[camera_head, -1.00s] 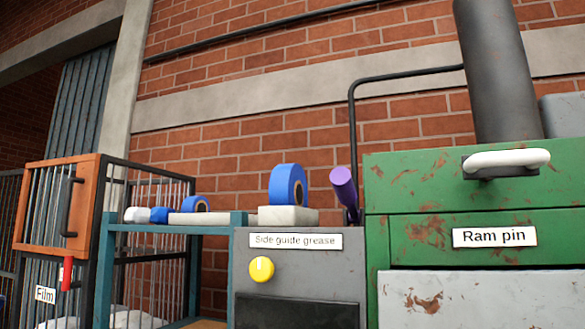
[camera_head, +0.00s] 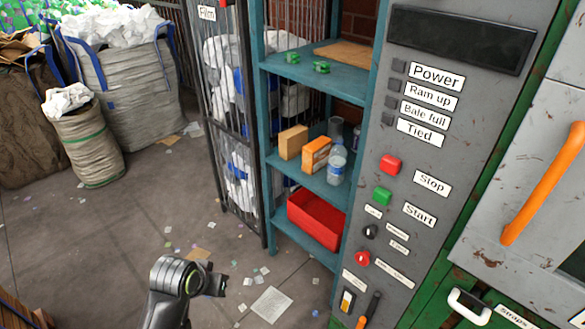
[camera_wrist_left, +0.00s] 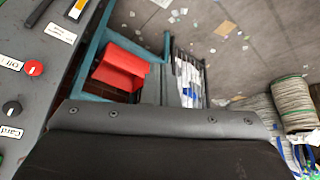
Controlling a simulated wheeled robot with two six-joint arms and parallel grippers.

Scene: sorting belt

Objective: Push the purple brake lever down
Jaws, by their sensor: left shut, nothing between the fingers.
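The purple brake lever does not show in either current view. My left arm (camera_head: 180,285) comes up from the bottom edge of the head view, left of the grey control panel (camera_head: 395,165) and apart from it. In the left wrist view the dark housing of my left gripper (camera_wrist_left: 155,145) fills the lower part; it is shut with nothing in it, and its fingertips cannot be made out. My right gripper is not in view.
A teal shelf (camera_head: 310,72) holds boxes, a bottle and a red bin (camera_head: 315,220). A wire cage (camera_head: 225,130) stands beside it, with filled sacks (camera_head: 130,95) further left. An orange handle (camera_head: 543,185) is on the right. Littered floor in front is open.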

